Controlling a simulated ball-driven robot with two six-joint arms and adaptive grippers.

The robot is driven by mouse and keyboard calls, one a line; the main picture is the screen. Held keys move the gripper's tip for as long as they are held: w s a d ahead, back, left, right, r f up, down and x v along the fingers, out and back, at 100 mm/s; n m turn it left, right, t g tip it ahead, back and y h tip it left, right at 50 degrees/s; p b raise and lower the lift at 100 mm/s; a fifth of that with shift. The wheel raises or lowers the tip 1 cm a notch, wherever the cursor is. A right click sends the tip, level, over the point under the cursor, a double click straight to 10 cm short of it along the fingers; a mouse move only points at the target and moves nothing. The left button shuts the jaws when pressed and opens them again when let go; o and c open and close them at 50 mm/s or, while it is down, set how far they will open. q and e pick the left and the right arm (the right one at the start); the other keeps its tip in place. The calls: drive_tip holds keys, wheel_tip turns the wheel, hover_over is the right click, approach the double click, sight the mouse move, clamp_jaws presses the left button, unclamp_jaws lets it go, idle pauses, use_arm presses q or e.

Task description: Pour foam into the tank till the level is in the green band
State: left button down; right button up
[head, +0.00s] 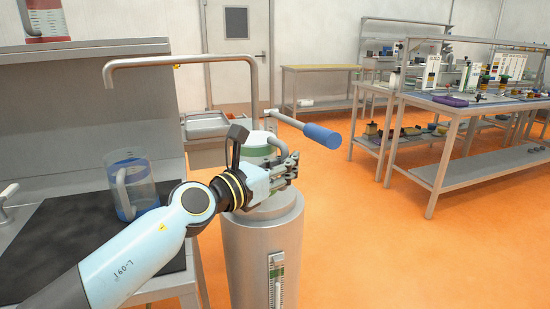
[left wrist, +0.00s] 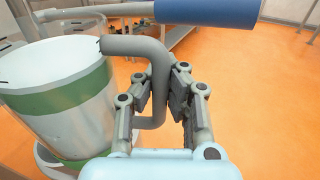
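A white container with a green band (head: 262,143) shows over the top of the metal tank (head: 262,240), partly hidden behind my left gripper (head: 290,166). I cannot tell if it touches the tank. In the left wrist view the container (left wrist: 55,85) fills the left side, and its bent grey handle (left wrist: 158,62) runs between the two fingers of my left gripper (left wrist: 159,90). The fingers look shut on the handle. The tank front carries a narrow upright gauge (head: 277,282) with a green part near its top; the level is too small to read. My right gripper is not visible.
A lever with a blue grip (head: 320,135) sticks out right above the tank, close to the gripper. A bent metal pipe (head: 185,60) stands behind. Orange floor at right is clear.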

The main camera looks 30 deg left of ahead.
sight(285, 153)
use_arm(q)
drive_tip(key=shift+w+d+r+n+p, duration=0.1)
drive_tip(key=shift+r+n+p, duration=0.2)
drive_tip(key=shift+r+p, duration=0.2)
drive_tip(key=shift+w+d+r+n+p, duration=0.1)
drive_tip(key=shift+r+n+p, duration=0.25)
drive_tip(key=shift+p, duration=0.25)
drive_tip(key=shift+d+r+n+p, duration=0.1)
drive_tip(key=shift+r+n+p, duration=0.5)
drive_tip(key=shift+p, duration=0.35)
drive_tip(key=shift+f, duration=0.15)
